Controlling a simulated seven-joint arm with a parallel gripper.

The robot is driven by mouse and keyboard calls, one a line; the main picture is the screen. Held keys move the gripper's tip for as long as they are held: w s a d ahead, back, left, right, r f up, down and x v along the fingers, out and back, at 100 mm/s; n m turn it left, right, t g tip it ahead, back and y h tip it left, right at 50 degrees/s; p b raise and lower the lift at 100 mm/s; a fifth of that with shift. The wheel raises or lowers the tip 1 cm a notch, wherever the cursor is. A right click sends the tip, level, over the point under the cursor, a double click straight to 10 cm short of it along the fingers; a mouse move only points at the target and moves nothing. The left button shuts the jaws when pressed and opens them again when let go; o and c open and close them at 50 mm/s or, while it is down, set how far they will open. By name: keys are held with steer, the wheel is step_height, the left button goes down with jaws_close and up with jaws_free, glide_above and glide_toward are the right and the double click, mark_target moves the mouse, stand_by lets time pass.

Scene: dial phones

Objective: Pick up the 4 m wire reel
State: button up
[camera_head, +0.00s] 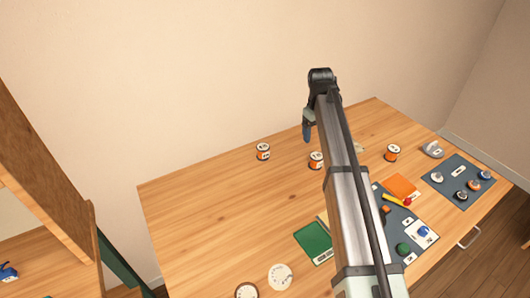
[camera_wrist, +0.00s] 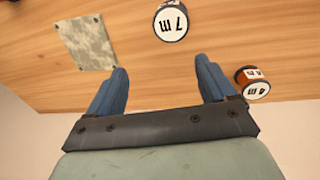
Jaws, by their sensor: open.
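The 4 m wire reel (camera_wrist: 257,90), orange-brown with a white label, lies at the right in the wrist view, outside my right-hand finger. By layout, it is the left reel (camera_head: 263,152) on the table in the head view, near the back edge. A 7 m reel (camera_wrist: 171,20) shows at the top of the wrist view, beyond the fingertips. My gripper (camera_wrist: 162,68) is open, with nothing between its blue fingers. In the head view my gripper (camera_head: 307,133) hangs above the table's back edge, right of the 4 m reel and apart from it.
Another reel (camera_head: 392,152) stands further right. A mottled grey square (camera_wrist: 86,42) lies left in the wrist view. A green card (camera_head: 313,238), an orange card (camera_head: 402,186) and a dark mat (camera_head: 457,180) with small parts lie on the table (camera_head: 210,210). Its left part is clear.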

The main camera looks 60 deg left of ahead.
step_height(320, 180, up, 3)
steer(key=n+g, duration=0.1)
steer(key=n, duration=0.1)
glide_above(263, 147)
step_height(263, 147, down, 8)
steer(key=shift+s+d+f, duration=0.1)
steer(key=shift+s, duration=0.05)
steer(key=shift+w+a+f, duration=0.1)
steer(key=shift+f, duration=1.3)
steer(key=shift+w+a+f, duration=0.1)
steer(key=shift+f, duration=1.3)
steer(key=c, duration=1.2)
